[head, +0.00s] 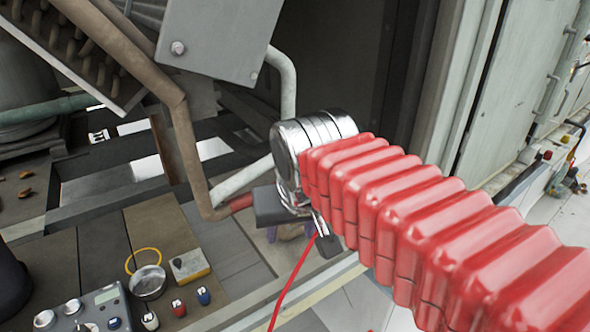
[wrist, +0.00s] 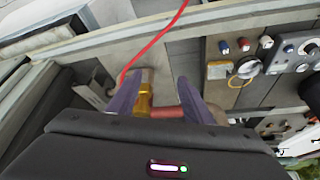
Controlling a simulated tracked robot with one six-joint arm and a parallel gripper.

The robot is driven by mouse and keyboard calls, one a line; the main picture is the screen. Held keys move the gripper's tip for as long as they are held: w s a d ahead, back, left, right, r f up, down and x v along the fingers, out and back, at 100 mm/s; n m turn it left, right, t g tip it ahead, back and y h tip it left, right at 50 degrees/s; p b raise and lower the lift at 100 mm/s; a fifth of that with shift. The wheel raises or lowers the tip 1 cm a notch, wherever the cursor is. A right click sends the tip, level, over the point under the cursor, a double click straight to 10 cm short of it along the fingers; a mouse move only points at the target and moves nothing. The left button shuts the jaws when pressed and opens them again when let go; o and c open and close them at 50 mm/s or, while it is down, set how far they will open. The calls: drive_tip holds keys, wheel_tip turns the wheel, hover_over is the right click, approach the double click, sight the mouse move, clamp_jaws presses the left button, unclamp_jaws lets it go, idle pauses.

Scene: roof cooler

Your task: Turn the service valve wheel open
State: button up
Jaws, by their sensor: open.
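In the wrist view, a brass valve body (wrist: 146,97) with a reddish pipe stub (wrist: 168,112) lies between the two purple-grey fingers of my gripper (wrist: 160,95). The brass part is closer to the left finger; I cannot tell whether it touches. My gripper is open, with a wide gap on the right side of the brass. A distinct wheel cannot be made out. In the head view my gripper (head: 289,231) points down at the end of the red pipe (head: 240,203), and the arm and gripper body hide most of the valve.
A thin red hose (head: 292,283) runs close beside my gripper. A tray surface holds a round metal dish (head: 148,283), a yellow-sided box (head: 189,264) and a gauge panel (head: 108,303). A brown pipe (head: 185,140) and a grey metal box (head: 218,35) stand above left.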

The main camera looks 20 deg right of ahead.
drive_tip(key=w+d+r+m+h, duration=0.1)
drive_tip(key=w+d+r+m, duration=0.1)
drive_tip(key=w, duration=0.5)
drive_tip(key=w+d+r+m+g, duration=0.1)
drive_tip(key=w+d+r+m, duration=0.1)
drive_tip(key=w+d+r, duration=0.2)
drive_tip(key=w+r, duration=0.1)
drive_tip(key=w, duration=0.2)
drive_tip(key=shift+w+r+m+h, duration=0.2)
drive_tip(key=shift+m+h, duration=0.1)
drive_tip(key=shift+h, duration=0.1)
drive_tip(key=shift+s+x, duration=0.1)
drive_tip(key=shift+x, duration=1.75)
drive_tip(key=shift+s+x, duration=0.15)
drive_tip(key=shift+x, duration=1.75)
drive_tip(key=shift+f, duration=0.1)
drive_tip(key=shift+c, duration=0.5)
drive_tip(key=c, duration=0.9)
drive_tip(key=shift+d, duration=0.1)
drive_tip(key=shift+c, duration=0.3)
